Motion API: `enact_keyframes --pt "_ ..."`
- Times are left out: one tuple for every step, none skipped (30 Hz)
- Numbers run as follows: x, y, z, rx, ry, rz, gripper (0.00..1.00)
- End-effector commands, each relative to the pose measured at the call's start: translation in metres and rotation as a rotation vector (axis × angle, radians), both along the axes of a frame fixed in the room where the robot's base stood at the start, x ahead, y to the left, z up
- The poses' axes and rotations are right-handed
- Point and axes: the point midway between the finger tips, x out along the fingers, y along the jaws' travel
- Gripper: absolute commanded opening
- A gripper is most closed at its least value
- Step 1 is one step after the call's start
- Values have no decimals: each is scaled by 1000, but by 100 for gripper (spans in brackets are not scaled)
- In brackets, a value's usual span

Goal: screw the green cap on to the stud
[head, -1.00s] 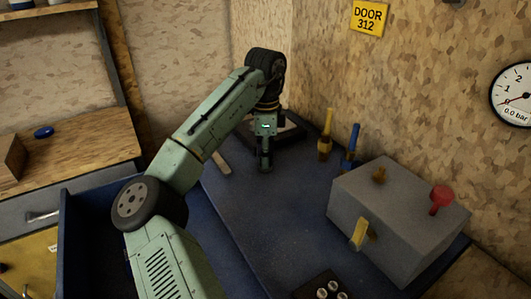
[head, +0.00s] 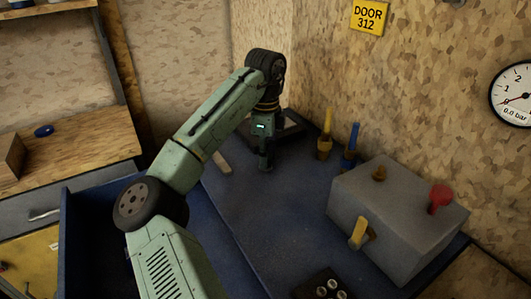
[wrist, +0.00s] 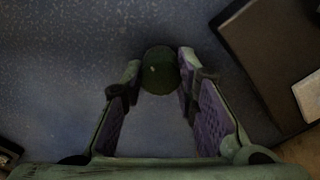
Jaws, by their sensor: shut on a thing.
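The green cap (wrist: 160,70) is round and dark green, seen from above in the wrist view. My gripper (wrist: 158,82) has its two purple-padded fingers on either side of the cap and is shut on it. In the head view my gripper (head: 265,167) points straight down, low over the blue bench top near its far end. The cap is too small and dark to make out there. I cannot see the stud; anything under the cap is hidden by the cap and the fingers.
A dark frame-like object (head: 292,130) lies close behind my gripper. Yellow (head: 326,140) and blue (head: 351,145) handled tools stand to its right. A grey box (head: 400,220) with red and yellow handles is further right. The blue bench top (head: 270,215) is clear in the middle.

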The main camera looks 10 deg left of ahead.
Motion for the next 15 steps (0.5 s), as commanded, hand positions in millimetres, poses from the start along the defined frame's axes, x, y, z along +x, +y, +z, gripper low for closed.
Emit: enact_keyframes --pt "0 0 1 0 -3 -74 0" --pt "0 0 1 0 -3 -120 0" --pt "0 0 1 0 -3 -182 0" --pt "0 0 1 -1 -3 -229 0" --pt "0 0 1 -1 -3 -276 0" --pt "0 0 1 0 -3 -338 0" --pt "0 0 1 0 -3 -384 0" --pt "0 0 1 0 -3 -431 0" --pt "0 0 1 0 -3 -493 0" --pt "0 0 1 0 -3 -539 0" --pt "0 0 1 0 -3 -586 0" --pt "0 0 1 -1 -3 -648 0" --pt "0 0 1 -1 -3 -694 0" --pt "0 0 1 -1 -4 -742 0" --pt "0 0 1 -1 -5 -804 0"
